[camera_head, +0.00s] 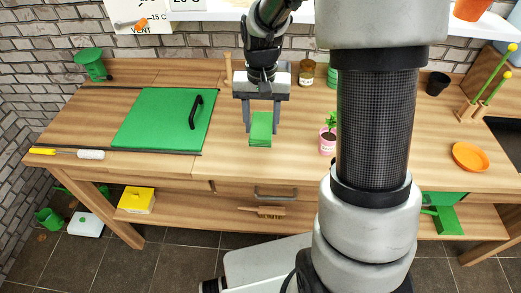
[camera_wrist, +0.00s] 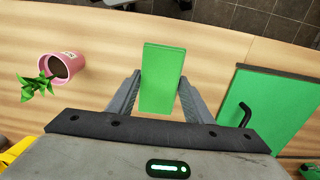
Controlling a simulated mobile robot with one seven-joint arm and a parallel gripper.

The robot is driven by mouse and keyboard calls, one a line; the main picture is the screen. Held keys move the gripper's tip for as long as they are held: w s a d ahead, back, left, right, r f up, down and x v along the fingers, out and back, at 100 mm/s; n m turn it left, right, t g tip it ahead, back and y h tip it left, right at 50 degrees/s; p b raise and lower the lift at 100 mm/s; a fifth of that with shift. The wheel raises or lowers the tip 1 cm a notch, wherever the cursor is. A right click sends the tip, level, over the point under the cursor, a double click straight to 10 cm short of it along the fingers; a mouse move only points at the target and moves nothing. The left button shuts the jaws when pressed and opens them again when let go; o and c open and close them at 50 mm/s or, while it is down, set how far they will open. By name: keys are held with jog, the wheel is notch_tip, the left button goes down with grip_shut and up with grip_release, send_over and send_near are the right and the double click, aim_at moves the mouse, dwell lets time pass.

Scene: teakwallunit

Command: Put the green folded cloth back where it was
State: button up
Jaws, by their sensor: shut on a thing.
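The green folded cloth (camera_head: 260,130) is at the middle of the wooden bench top, a flat rectangular block shape. My gripper (camera_head: 262,118) points down over it, with one finger on each side. In the wrist view the cloth (camera_wrist: 162,78) lies lengthwise between the two fingers of my gripper (camera_wrist: 160,92), and the gripper is shut on it. I cannot tell whether the cloth touches the bench or hangs just above it.
A green panel with a black handle (camera_head: 165,120) lies left of the cloth; it also shows in the wrist view (camera_wrist: 275,105). A pink potted plant (camera_head: 327,141) stands to the right. Jars (camera_head: 306,73) stand behind. Bare wood lies around the cloth.

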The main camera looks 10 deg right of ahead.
aim_at(262, 151)
notch_tip(262, 151, down, 7)
jog(key=shift+f+b, duration=0.15)
jog(key=shift+b, duration=0.15)
jog(key=shift+f, duration=0.2)
jog(key=o, duration=1)
jog(key=shift+r, duration=0.1)
